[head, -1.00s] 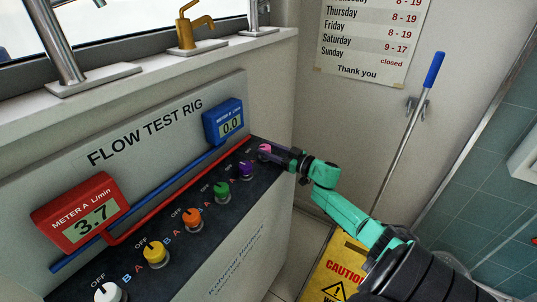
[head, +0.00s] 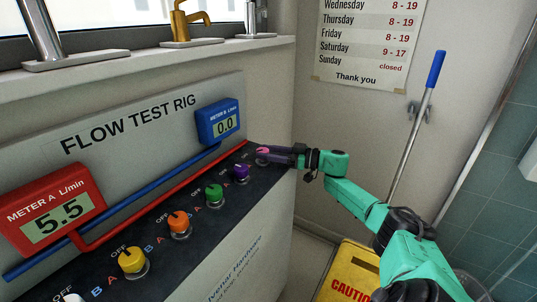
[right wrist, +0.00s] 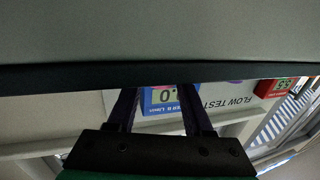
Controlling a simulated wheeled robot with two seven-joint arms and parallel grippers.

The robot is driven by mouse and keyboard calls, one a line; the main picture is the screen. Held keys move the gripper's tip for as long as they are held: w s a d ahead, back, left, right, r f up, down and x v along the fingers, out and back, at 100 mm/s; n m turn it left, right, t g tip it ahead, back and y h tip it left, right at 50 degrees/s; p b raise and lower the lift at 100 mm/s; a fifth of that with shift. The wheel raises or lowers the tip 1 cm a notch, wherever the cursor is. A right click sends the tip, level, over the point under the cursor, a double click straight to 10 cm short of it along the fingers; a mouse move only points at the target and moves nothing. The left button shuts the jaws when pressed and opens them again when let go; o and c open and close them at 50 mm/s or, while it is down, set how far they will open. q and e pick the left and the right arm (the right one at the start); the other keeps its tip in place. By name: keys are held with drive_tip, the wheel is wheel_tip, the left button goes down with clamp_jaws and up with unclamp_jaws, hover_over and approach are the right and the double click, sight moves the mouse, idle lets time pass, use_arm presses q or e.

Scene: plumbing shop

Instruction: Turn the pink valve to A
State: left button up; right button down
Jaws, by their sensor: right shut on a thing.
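The pink valve (head: 262,151) is the last knob at the far right end of the flow test rig's dark panel in the head view. My right gripper (head: 268,156) is shut on it, reaching in from the right. The fingers cover part of the knob, so its pointer and its A mark cannot be read. In the right wrist view the two dark fingers (right wrist: 160,100) reach to the panel edge. Red meter A (head: 53,216) reads 5.5 and blue meter B (head: 218,122) reads 0.0. My left gripper is out of view.
Purple (head: 241,174), green (head: 214,195), orange (head: 179,224) and yellow (head: 132,261) valves line the panel to the left of the pink one. A yellow caution sign (head: 350,272) stands on the floor below my right arm. A blue-handled pole (head: 415,125) leans on the wall behind.

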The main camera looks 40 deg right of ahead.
drive_tip(key=c, duration=0.6)
unclamp_jaws()
drive_tip(key=shift+f, duration=0.1)
drive_tip(key=o, duration=0.3)
drive_tip(key=shift+w+a, duration=0.1)
drive_tip(key=p+v, duration=0.1)
drive_tip(key=v, duration=1.3)
drive_tip(key=shift+s, duration=0.25)
drive_tip(key=shift+f, duration=0.1)
